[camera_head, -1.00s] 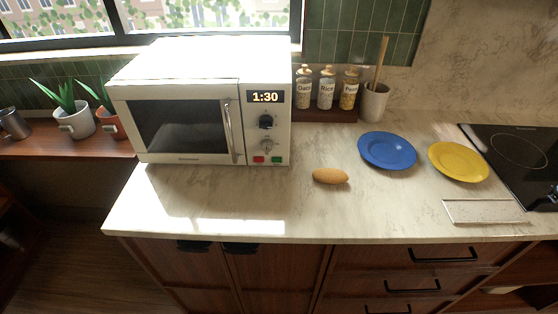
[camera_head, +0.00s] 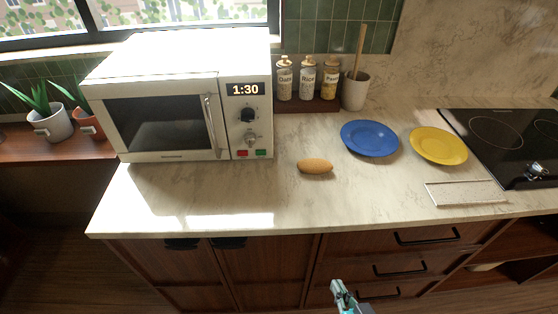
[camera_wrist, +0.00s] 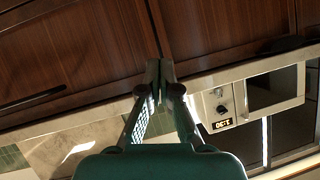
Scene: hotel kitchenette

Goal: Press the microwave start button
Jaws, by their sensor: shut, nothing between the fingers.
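The white microwave (camera_head: 165,118) stands at the left end of the counter with its door shut and its display (camera_head: 245,89) reading 1:30. My gripper (camera_head: 337,287) is low in front of the drawers, below the counter edge and well apart from the microwave. In the wrist view my gripper (camera_wrist: 160,88) has its fingertips together, empty.
A brown oval item (camera_head: 314,166) lies on the counter right of the microwave. A blue plate (camera_head: 369,138), a yellow plate (camera_head: 438,146) and a flat tray (camera_head: 466,193) lie farther right. The counter in front of the microwave is clear.

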